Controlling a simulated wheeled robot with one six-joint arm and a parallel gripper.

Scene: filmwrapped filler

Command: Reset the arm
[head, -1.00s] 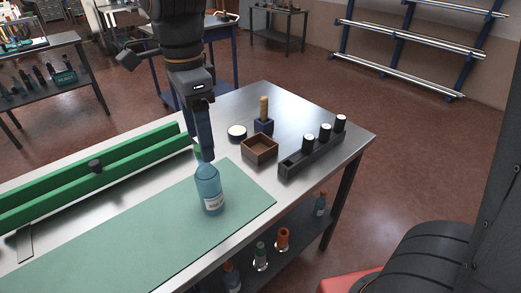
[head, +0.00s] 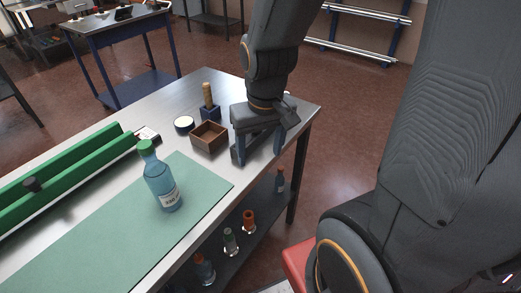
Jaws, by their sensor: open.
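My gripper (head: 258,150) is at the right of the table, pointing down in front of the dark rack (head: 257,159), with its two fingers spread and nothing seen between them. It is clear of the blue bottle (head: 160,180). The bottle stands upright on the green mat (head: 95,238), with a green cap on top and a white label. My gripper and arm hide most of the rack and what it holds.
A wooden box (head: 209,138), a round tin (head: 184,124) and a wooden-handled tool in a blue holder (head: 210,111) stand left of my gripper. Green rails (head: 70,165) run along the table's left. Several bottles stand on the lower shelf (head: 252,243).

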